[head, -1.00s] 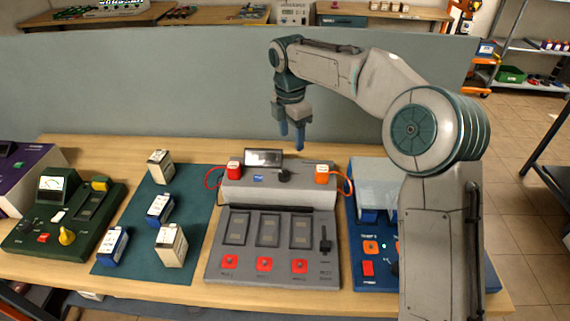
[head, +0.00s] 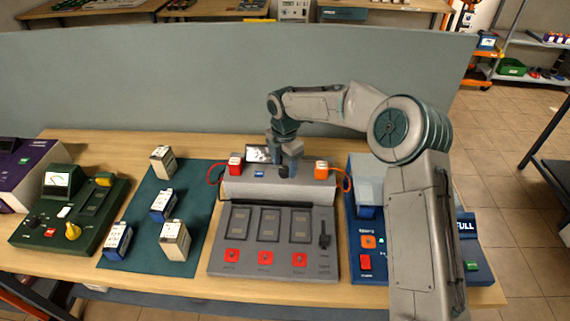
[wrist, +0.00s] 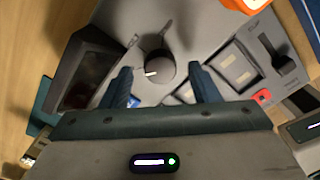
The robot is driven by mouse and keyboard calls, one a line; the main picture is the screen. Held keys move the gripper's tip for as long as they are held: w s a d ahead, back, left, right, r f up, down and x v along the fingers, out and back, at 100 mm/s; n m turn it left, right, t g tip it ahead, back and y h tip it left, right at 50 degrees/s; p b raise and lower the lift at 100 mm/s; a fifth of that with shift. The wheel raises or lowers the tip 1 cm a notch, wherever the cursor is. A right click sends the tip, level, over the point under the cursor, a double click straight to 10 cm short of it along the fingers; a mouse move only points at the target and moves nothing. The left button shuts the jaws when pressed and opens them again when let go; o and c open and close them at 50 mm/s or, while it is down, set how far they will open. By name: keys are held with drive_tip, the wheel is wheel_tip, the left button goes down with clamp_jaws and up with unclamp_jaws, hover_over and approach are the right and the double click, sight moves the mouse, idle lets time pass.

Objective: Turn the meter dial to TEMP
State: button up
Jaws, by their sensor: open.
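The meter dial is a dark round knob (wrist: 158,66) with a white pointer mark, on the grey meter unit (head: 235,187). In the wrist view it sits between and just beyond my open fingertips, with a finger on either side and gaps showing. In the head view my gripper (head: 285,165) points down over the top of the unit and largely hides the dial. It also shows in the wrist view (wrist: 160,85), empty. The meter's screen (wrist: 88,75) is dark and left of the dial there. I cannot read any TEMP label.
A red terminal (head: 235,166) and an orange terminal (head: 321,170) with cables flank the dial. A green device (head: 100,217), several small boxes on a green mat (head: 143,222), and a blue device (head: 480,266) stand on the table. A grey partition (head: 150,80) rises behind.

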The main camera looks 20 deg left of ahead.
drive_tip(key=shift+f, duration=0.6)
drive_tip(key=c, duration=1)
drive_tip(key=shift+o, duration=0.2)
